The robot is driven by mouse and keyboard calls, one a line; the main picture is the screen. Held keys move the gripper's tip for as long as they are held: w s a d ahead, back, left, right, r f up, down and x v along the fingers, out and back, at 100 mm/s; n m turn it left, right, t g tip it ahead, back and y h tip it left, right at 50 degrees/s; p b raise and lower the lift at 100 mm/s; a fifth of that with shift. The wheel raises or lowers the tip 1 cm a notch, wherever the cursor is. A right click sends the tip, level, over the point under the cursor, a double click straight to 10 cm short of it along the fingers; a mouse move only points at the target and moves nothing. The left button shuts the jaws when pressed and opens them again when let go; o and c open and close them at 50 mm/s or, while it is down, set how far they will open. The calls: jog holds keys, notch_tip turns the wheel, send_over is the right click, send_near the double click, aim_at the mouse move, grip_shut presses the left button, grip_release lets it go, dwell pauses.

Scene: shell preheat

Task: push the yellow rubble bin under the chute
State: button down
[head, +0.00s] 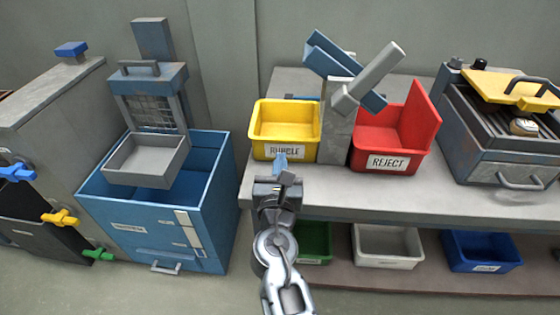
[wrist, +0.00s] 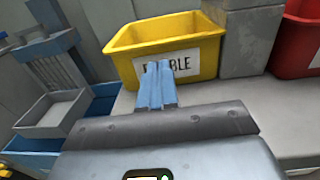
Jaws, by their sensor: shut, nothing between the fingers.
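The yellow rubble bin (head: 286,124) sits on the grey bench, left of a grey block. It looks empty, and its "RUBBLE" label faces me. In the wrist view the bin (wrist: 200,58) fills the upper middle. My gripper (head: 281,162) is shut and empty, its blue fingers close in front of the label. In the wrist view the fingertips (wrist: 156,70) overlap the label; I cannot tell whether they touch it. A blue chute (head: 335,62) and a grey chute (head: 375,72) slope above the grey block. Neither chute is directly over the yellow bin.
A red reject bin (head: 389,140) stands right of the grey block (head: 338,130). A grill-like machine (head: 500,150) is on the bench's right end. A blue cabinet (head: 210,190) stands left. Green, white and blue bins sit on the lower shelf (head: 400,275).

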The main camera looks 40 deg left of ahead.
jog(key=shift+v, duration=0.8)
jog(key=shift+s+d, duration=0.2)
jog(key=p+v, duration=0.1)
jog(key=v, duration=0.7)
jog(key=s+d+f+m+h, duration=0.1)
jog(key=s+d+f+m, duration=0.25)
jog(key=d+m, duration=0.4)
jog(key=s+d+f+m+g+h, duration=0.15)
jog(key=s+d+m, duration=0.35)
jog(key=d, duration=0.5)
jog(key=s+d+f+m+h, duration=0.1)
jog(key=s+d+f+m, duration=0.25)
jog(key=d+m, duration=0.4)
jog(key=s+d+r+m+h, duration=0.3)
jog(key=s+d+r+m, duration=0.4)
jog(key=d+m, duration=0.3)
jog(key=s+d+r+m+t+h, duration=0.1)
jog(key=s+d+r+m+h, duration=0.2)
jog(key=s+d+r+m, duration=0.5)
jog(key=s+d+m, duration=0.1)
jog(key=s+m, duration=0.1)
jog(key=m, duration=0.2)
jog(key=shift+s+d+m, duration=0.25)
jog(key=shift+d+m, duration=0.15)
jog(key=shift+h, duration=0.25)
